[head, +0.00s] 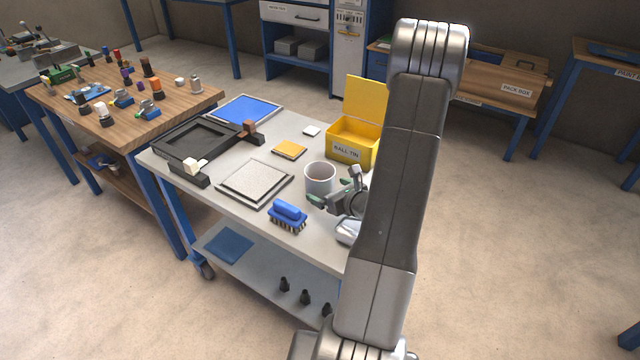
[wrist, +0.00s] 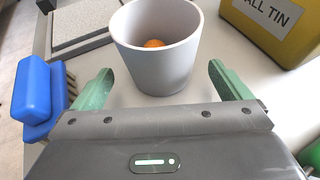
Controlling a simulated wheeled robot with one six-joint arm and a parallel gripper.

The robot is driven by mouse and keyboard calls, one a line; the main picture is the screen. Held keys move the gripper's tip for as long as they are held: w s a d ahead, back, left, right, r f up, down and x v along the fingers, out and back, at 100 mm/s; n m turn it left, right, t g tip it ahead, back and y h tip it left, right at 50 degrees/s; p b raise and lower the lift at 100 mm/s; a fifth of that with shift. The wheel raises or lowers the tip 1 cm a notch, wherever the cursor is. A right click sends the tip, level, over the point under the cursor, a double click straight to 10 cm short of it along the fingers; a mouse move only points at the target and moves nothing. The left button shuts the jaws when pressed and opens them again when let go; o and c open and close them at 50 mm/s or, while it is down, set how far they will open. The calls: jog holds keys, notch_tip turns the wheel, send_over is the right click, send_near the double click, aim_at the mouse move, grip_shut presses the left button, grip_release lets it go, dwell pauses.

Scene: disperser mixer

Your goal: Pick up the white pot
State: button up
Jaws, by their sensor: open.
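The white pot (head: 319,181) stands upright on the grey cart top, in front of the yellow tin. In the wrist view the pot (wrist: 157,62) is straight ahead, and a small orange item (wrist: 154,43) lies inside it. My gripper (head: 335,187) is open, with its green fingers at the near side of the pot. In the wrist view one fingertip is left and one right of the pot's lower part, with gaps showing. The pot is not held.
A blue brush (head: 288,213) stands close to the left of my gripper. The yellow ball tin (head: 352,140), with its lid up, is just behind the pot.

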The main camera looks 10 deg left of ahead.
aim_at(328, 191)
jog(key=x, duration=0.4)
jog(key=shift+f+p, duration=0.3)
jog(key=shift+p, duration=0.1)
jog(key=c, duration=1.1)
jog(key=shift+o, duration=0.2)
jog(key=shift+r, duration=0.1)
